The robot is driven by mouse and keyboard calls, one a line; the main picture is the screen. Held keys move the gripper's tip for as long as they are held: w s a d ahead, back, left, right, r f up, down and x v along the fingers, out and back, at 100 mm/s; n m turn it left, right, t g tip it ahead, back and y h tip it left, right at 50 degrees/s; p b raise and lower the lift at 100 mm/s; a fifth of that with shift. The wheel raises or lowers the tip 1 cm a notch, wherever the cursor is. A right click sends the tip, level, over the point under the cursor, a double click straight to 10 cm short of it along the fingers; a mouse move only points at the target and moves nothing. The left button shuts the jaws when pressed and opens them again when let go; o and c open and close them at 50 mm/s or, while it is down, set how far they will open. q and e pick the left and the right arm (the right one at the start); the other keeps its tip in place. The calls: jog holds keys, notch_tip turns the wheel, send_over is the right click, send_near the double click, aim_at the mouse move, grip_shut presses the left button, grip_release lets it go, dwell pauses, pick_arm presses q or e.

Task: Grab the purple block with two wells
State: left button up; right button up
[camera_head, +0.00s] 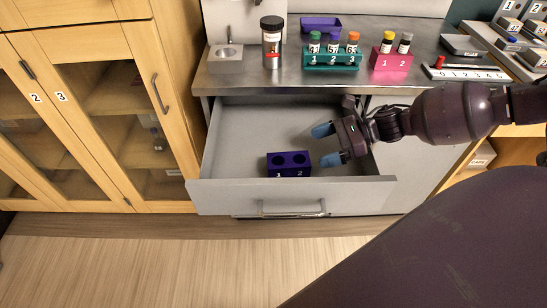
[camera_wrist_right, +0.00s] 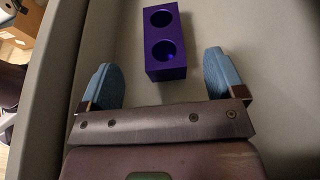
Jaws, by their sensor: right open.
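The purple block with two wells (camera_head: 289,170) sits in the open drawer, near the drawer's front wall, with its wells facing up and marked 1 and 2. Its wells look empty. In the right wrist view the block (camera_wrist_right: 166,68) lies ahead of the fingers, across the gap between them. My right gripper (camera_head: 327,145) is open, with blue fingertips, inside the drawer space to the right of the block and apart from it. The right gripper also shows in the right wrist view (camera_wrist_right: 164,82), with nothing held. My left gripper is out of view.
The drawer (camera_head: 235,135) is otherwise bare. On the counter above stand a teal rack (camera_head: 331,60) with several vials, a pink two-vial block (camera_head: 391,62), a purple tray (camera_head: 321,24) and a dark-lidded jar (camera_head: 272,47). A wooden cabinet (camera_head: 185,140) stands left.

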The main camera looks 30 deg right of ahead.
aim_at(291, 159)
jog(key=shift+w+a+f, duration=0.1)
jog(key=shift+w+f, duration=0.05)
jog(key=shift+f, duration=0.8)
jog(key=shift+w+a+f+b, duration=0.15)
jog(key=shift+a+f+b, duration=0.05)
jog(key=shift+a+b, duration=0.4)
jog(key=shift+b+x, duration=0.6)
jog(key=shift+x, duration=0.3)
jog(key=b+x, duration=0.2)
jog(key=x, duration=0.1)
jog(key=shift+d+f, duration=0.1)
jog(key=shift+f, duration=0.1)
jog(key=shift+w+a+b, duration=0.3)
jog(key=shift+w+a, duration=0.05)
jog(key=shift+a, duration=0.15)
jog(key=shift+r, duration=0.1)
jog(key=shift+c, duration=0.9)
jog(key=c, duration=1.2)
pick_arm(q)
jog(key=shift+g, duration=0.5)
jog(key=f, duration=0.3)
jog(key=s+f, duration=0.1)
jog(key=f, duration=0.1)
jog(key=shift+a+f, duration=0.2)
pick_arm(e)
jog(key=shift+c, duration=0.3)
jog(key=shift+r, duration=0.1)
